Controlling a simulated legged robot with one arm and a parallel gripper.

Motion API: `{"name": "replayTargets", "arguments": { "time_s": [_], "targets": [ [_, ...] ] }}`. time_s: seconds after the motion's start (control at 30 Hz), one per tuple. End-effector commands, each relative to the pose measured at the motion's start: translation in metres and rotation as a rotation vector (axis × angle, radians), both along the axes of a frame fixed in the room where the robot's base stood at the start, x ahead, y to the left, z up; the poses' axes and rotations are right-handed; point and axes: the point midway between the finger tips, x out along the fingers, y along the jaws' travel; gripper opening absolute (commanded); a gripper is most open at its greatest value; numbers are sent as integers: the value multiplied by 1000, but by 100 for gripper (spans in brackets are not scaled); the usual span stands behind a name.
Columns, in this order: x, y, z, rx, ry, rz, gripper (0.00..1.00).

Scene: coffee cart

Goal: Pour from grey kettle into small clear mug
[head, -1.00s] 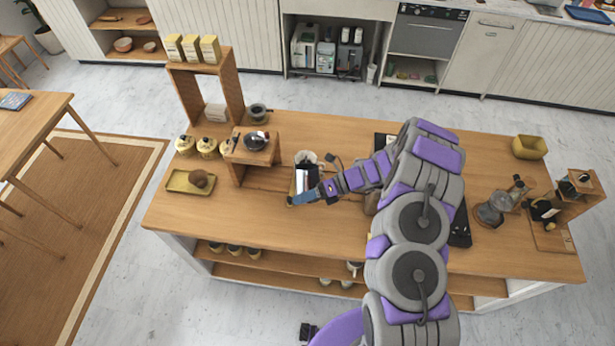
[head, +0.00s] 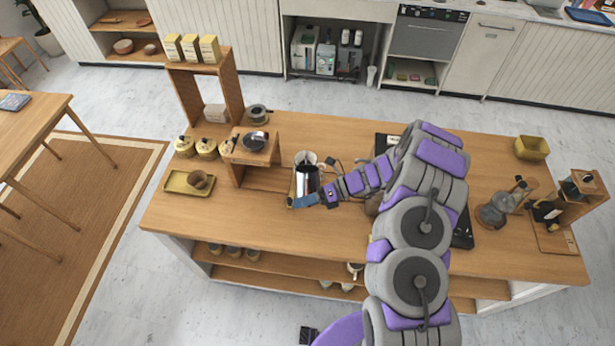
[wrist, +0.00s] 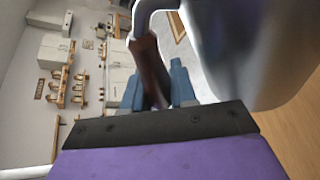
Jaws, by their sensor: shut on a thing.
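The grey kettle (head: 308,180) is held over the middle of the counter, left of my arm. In the wrist view its shiny grey body (wrist: 265,45) fills the upper right, and its brown handle (wrist: 150,70) is between my blue fingers. My gripper (head: 310,199) is shut on that handle. A white, round-rimmed item (head: 305,157) shows just behind the kettle, partly hidden by it; I cannot tell what it is. I cannot make out the small clear mug for sure in either view.
A wooden stand (head: 252,150) is close left of the kettle. A yellow tray (head: 176,188) with a brown cup (head: 197,179) lies farther left. A glass carafe (head: 493,212) stands at right. The counter's front left (head: 215,215) is clear.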

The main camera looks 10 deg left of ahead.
Motion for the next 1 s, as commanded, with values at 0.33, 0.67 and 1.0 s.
{"name": "replayTargets", "arguments": {
  "time_s": [0.33,0.67,1.0],
  "targets": [
    [1,0,-15,9,-63,-1,0],
    [2,0,-25,19,-119,1,0],
    [2,1,-36,30,-174,1,0]
  ]
}}
